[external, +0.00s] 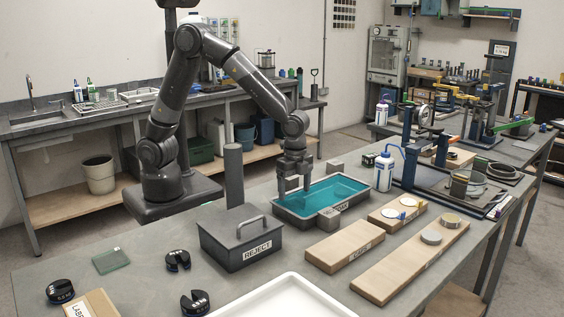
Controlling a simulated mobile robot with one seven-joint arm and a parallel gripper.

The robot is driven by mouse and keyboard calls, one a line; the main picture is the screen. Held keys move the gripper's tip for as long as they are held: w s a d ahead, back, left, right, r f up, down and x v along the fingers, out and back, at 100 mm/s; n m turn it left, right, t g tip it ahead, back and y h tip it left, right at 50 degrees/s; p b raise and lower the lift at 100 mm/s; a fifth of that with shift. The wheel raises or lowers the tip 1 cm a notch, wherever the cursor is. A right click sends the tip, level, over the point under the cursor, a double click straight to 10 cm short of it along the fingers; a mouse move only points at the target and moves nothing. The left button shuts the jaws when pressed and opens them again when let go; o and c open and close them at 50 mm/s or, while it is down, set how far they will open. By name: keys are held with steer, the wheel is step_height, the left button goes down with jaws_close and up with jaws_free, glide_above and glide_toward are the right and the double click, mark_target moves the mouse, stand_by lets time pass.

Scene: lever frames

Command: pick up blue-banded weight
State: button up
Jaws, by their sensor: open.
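Several dark, round slotted weights lie on the near left of the grey table: one at the far left (60,291) with a pale label, one behind the front edge (178,261), and one nearer (195,303). The far left and nearer ones seem to show a bluish band, but they are too small to be sure which is the blue-banded weight. My gripper (294,188) points down with its fingers apart and empty. It is over the left part of the teal-filled tray (283,214), well behind and right of the weights.
A dark REJECT box (241,238) with a handle stands between my gripper and the weights. A dark post (234,175) rises behind it. A white tray (290,283) is at the front.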

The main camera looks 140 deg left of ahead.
mark_target(295, 197)
step_height(295, 197, down, 3)
steer(key=shift+w+f, duration=0.1)
steer(key=shift+w, duration=0.05)
steer(key=c, duration=1.4)
steer(key=shift+c, duration=0.2)
step_height(295, 197, up, 28)
